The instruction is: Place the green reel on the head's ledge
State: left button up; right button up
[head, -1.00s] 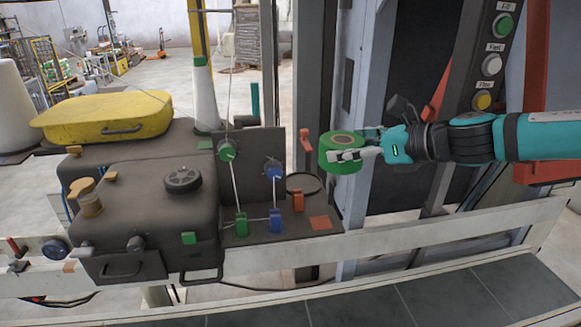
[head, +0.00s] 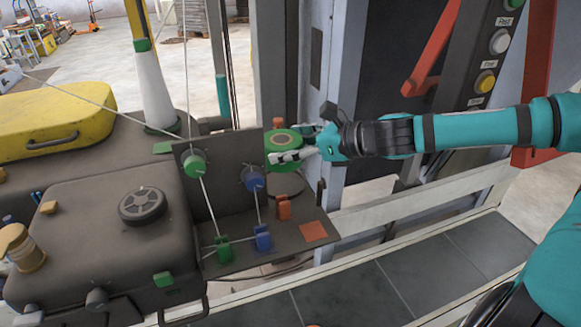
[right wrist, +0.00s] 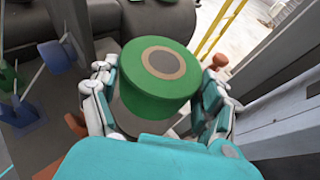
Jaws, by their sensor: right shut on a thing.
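The green reel (head: 283,139), with a tan ring and dark centre on top, is in my right gripper (head: 290,156). It is about upright, beside the right edge of the dark upright panel (head: 222,160). In the right wrist view, the fingers of my right gripper (right wrist: 155,112) lie around both sides of the reel (right wrist: 158,88). Below the reel, a dark round disc (head: 287,185) shows beside the head's dark ledge (head: 280,236). I cannot tell the gap between reel and disc. My left gripper is not in view.
The panel bears a green spool (head: 194,163) and a blue spool (head: 254,178) with white threads. Green (head: 223,250), blue (head: 263,238) and orange (head: 284,207) clips stand on the ledge. A thin dark post (head: 320,193) rises at its right. A grey rail (head: 400,203) runs right.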

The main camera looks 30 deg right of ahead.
notch_tip(320, 180, down, 2)
jog(key=shift+f, duration=0.25)
notch_tip(320, 180, down, 3)
jog(key=shift+f, duration=0.3)
jog(key=shift+s+a+f+b, duration=0.1)
jog(key=shift+b, duration=0.35)
jog(key=o, duration=1.1)
jog(key=shift+c, duration=0.2)
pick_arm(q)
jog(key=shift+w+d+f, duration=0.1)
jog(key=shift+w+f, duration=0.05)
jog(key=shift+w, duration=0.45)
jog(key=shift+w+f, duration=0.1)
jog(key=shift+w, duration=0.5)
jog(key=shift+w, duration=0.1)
